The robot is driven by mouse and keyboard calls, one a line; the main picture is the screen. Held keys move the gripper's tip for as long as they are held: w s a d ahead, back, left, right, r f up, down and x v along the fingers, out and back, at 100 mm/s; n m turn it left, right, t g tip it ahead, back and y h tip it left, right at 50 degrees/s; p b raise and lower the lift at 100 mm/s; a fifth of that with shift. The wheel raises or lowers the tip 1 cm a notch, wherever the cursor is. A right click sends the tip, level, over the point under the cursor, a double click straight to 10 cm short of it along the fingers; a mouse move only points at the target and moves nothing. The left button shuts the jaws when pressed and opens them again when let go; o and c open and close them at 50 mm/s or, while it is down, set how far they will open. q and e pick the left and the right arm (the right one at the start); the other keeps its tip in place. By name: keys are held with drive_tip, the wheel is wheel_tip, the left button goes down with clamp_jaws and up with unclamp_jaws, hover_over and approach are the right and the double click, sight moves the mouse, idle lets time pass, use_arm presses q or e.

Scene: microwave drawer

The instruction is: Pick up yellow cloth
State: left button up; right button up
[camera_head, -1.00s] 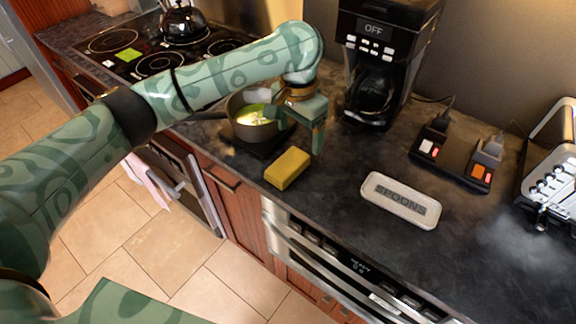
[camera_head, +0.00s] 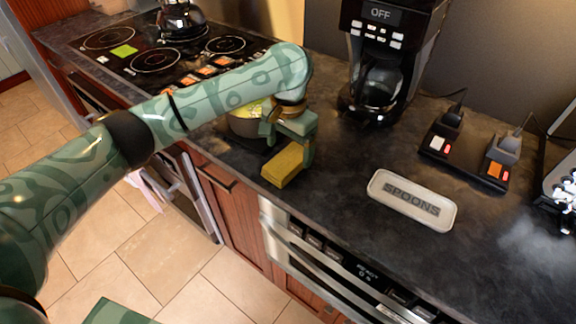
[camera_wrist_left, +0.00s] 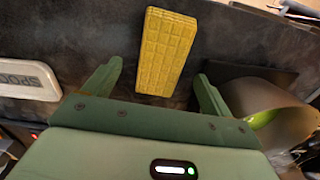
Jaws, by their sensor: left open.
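The yellow cloth (camera_head: 281,168) looks like a thick rectangular block with a grid-patterned face. It lies on the dark counter (camera_head: 330,225) near the front edge. My left gripper (camera_head: 288,143) is just above and behind it, partly covering its far end. In the left wrist view the cloth (camera_wrist_left: 166,50) lies lengthwise, ahead of and between the two spread fingers (camera_wrist_left: 157,76). The fingers are open and empty, with space on both sides of the cloth. My right gripper is not in view.
A white spoons tray (camera_head: 412,200) lies to the right. A coffee maker (camera_head: 385,65) stands at the back. The counter between cloth and tray is clear.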

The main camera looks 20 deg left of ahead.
sight(287, 159)
use_arm(q)
wheel_tip(287, 159, down, 4)
drive_tip(key=shift+a+f+b, duration=0.15)
drive_tip(key=shift+b, duration=0.95)
drive_tip(key=shift+r, duration=0.25)
drive_tip(key=shift+s, duration=0.1)
drive_tip(key=c, duration=1.1)
drive_tip(key=shift+o, duration=0.2)
